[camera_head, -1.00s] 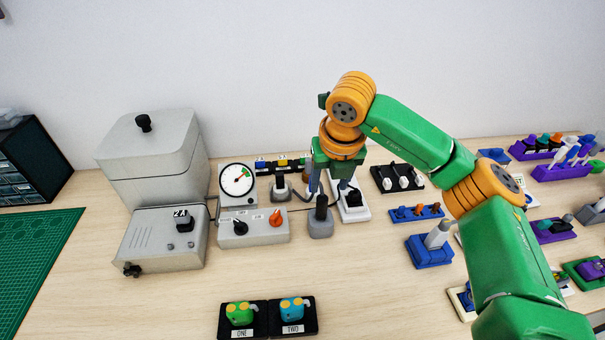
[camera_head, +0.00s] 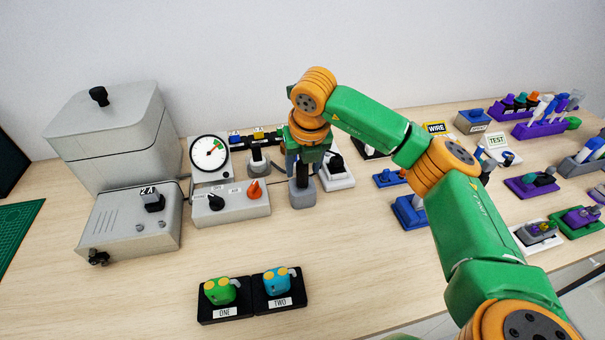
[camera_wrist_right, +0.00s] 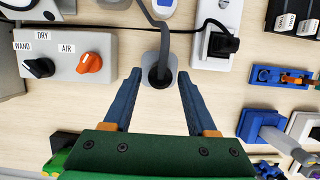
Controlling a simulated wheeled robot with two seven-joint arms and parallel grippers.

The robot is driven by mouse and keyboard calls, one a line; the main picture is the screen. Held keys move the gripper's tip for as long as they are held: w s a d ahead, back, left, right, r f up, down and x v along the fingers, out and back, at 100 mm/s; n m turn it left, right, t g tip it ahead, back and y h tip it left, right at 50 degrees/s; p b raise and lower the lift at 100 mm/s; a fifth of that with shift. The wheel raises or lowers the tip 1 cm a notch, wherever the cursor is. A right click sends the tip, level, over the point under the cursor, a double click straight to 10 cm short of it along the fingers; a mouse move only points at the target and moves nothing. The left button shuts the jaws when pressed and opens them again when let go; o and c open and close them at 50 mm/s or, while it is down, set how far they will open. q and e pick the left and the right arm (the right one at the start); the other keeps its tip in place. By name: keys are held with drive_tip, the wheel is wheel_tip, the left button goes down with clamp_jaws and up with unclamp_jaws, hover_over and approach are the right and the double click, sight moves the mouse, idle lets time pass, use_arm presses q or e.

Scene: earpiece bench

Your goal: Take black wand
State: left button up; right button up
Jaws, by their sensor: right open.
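The black wand stands upright in a small grey holder (camera_head: 303,194); my right gripper hides much of it in the head view. In the right wrist view the black wand (camera_wrist_right: 158,77) is seen from above in its grey holder, with a grey cord running up from it. My right gripper (camera_wrist_right: 159,76) is open, with one blue finger on each side of the wand and holder in the picture. I cannot tell whether the fingers touch it. In the head view the right gripper (camera_head: 303,172) points down over the holder. My left gripper is not in view.
A control box (camera_head: 231,203) with black and orange knobs stands just left of the holder. A white plug block (camera_head: 338,176) is close on the right. Green and blue earpieces sit on black stands (camera_head: 252,308) in front. The wood between is clear.

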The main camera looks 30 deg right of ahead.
clamp_jaws()
idle(0.3)
wheel_tip(320, 180, up, 11)
drive_tip(key=p, duration=0.8)
drive_tip(key=shift+f, duration=0.5)
